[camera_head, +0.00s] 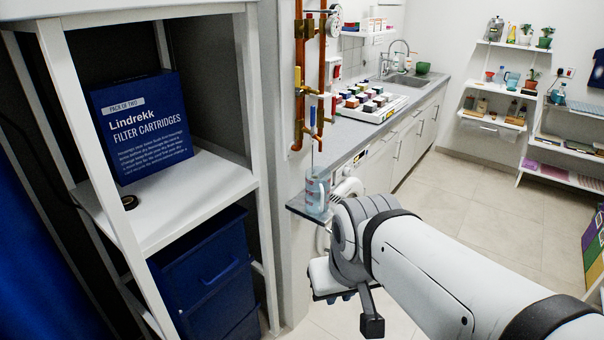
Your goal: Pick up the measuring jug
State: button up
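The measuring jug (317,194) is a clear, bluish vessel with reddish markings.
Copper pipes (299,80) with valves and a gauge rise behind the jug. A white shelf unit (195,195) with a blue filter cartridge box (142,128) stands at left. A white tray (369,115) of small coloured blocks lies farther along the counter (345,138). Floor at right is clear.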

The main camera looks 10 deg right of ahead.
aim_at(319, 194)
jog(key=u, duration=0.05)
jog(key=i, duration=1.1)
